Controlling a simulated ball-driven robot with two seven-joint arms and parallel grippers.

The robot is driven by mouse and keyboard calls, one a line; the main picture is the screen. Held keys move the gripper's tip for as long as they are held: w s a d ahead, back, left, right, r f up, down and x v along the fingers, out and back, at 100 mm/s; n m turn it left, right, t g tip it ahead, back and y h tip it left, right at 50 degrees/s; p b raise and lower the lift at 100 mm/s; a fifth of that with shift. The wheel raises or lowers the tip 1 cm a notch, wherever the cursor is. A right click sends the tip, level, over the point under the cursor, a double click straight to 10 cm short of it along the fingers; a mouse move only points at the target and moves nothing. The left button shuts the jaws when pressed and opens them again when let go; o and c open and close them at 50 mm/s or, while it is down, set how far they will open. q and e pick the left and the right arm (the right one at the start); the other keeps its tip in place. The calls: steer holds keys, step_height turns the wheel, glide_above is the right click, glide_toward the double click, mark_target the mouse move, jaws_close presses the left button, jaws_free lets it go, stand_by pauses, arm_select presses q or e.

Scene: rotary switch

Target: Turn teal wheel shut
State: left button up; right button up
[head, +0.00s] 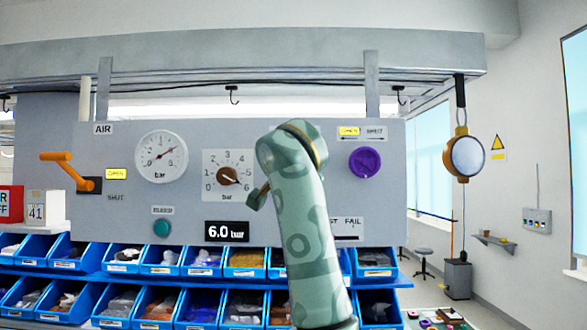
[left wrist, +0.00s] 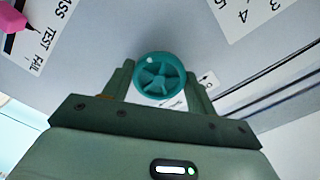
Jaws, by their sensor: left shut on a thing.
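The teal wheel (left wrist: 160,76) is round with spokes and a white dot near its upper left rim. It sits between the two fingers of my left gripper (left wrist: 158,80), which is shut on it. A white label behind the wheel is mostly covered, so I cannot read it. In the head view my green arm covers that part of the grey panel (head: 125,150), and the wheel is hidden there.
The panel has an orange lever (head: 68,168), a round gauge (head: 161,158), a numbered dial (head: 228,175), a purple wheel (head: 365,162), a teal button (head: 162,229) and a 6.0 bar readout (head: 227,232). Blue bins (head: 123,268) stand below.

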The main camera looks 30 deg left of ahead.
arm_select(q)
steer(key=shift+w+d+m+b, duration=0.1)
steer(key=shift+m+b, duration=0.9)
steer(key=shift+m, duration=6.95)
steer(key=shift+w+d+m+b, duration=0.1)
steer(key=shift+m+b, duration=0.85)
steer(key=shift+m, duration=7)
steer(key=o, duration=1)
steer(key=shift+r, duration=0.15)
steer(key=shift+s, duration=0.1)
